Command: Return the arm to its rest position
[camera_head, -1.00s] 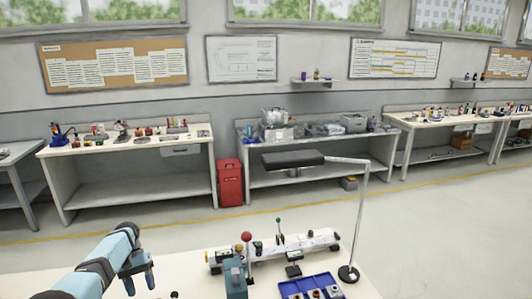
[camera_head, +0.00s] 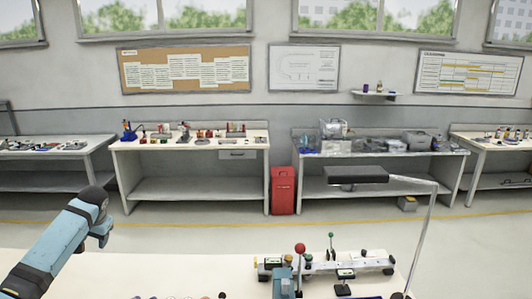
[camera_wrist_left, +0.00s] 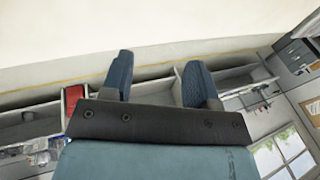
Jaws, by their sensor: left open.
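My left arm comes in from the left in the head view, over the left part of the near table (camera_head: 190,277). Its gripper (camera_head: 100,234) is raised above the table, away from the items on it, and its fingers look small and partly turned away. In the left wrist view the two fingers of this gripper (camera_wrist_left: 157,70) stand apart with nothing between them, so it is open and empty. My right gripper does not show.
A track-like fixture (camera_head: 325,263) with a red-knobbed lever (camera_head: 300,248) stands at the right of the near table. A lamp on a thin post (camera_head: 420,240) rises beside it. The table's left part looks clear. Benches and a red bin (camera_head: 283,190) stand farther back.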

